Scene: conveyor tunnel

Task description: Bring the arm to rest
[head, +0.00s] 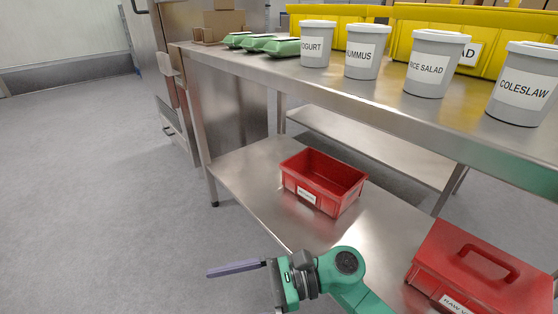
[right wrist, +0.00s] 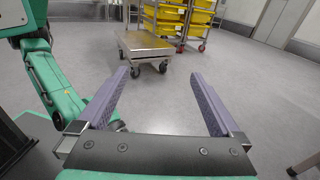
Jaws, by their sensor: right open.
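My right gripper (head: 212,272) is low in the middle of the head view, its arm coming in from the bottom and its fingers pointing left over the floor. Only one purple finger shows clearly there. In the right wrist view the right gripper (right wrist: 162,73) has its two purple fingers wide apart with nothing between them. It touches nothing that I can see. My left gripper is in neither view.
A wheeled cart (right wrist: 146,46) stands ahead in the wrist view. Floor at left is clear.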

